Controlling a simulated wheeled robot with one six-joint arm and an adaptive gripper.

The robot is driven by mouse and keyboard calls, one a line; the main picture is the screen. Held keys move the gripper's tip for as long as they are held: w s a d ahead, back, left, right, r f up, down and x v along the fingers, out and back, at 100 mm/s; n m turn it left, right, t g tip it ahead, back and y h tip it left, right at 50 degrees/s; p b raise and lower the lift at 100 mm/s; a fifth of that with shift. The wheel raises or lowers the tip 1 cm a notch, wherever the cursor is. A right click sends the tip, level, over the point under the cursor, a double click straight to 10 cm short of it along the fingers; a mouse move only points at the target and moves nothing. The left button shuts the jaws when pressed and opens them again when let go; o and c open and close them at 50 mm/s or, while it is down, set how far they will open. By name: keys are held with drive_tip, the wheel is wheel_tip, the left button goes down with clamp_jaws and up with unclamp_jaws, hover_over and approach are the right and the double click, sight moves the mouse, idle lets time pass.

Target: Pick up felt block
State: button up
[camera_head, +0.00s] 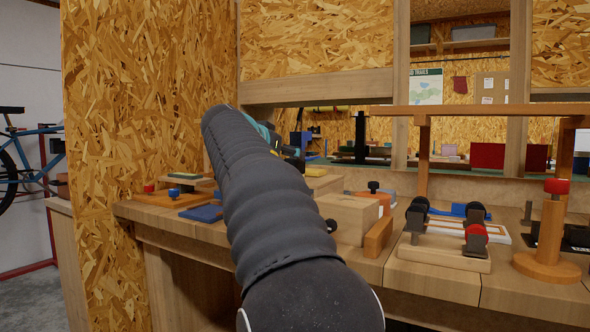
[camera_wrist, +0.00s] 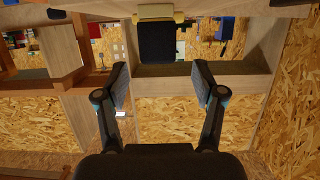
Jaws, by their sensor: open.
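My gripper (camera_wrist: 160,72) is open in the wrist view, its two fingers wide apart with nothing touching them. A dark, soft-looking block (camera_wrist: 157,42) with a pale yellow bar (camera_wrist: 156,15) along one edge shows ahead, centred between the fingertips. It may be the felt block, but I cannot tell for sure. In the head view my arm hides most of the gripper and whatever is in front of it.
The plank bench (camera_head: 433,280) holds a wooden box (camera_head: 350,217), a rack with dark and red knobs (camera_head: 445,250) and a red-topped wooden post (camera_head: 551,225). A chipboard wall (camera_head: 150,90) stands close on the left. A wooden frame (camera_head: 485,110) rises at the right.

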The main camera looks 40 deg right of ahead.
sight(290, 158)
drive_tip(key=x, duration=0.5)
drive_tip(key=shift+s+f, duration=0.15)
clamp_jaws()
wheel_tip(290, 158, up, 18)
drive_tip(key=p, duration=0.8)
drive_tip(key=shift+p, duration=0.4)
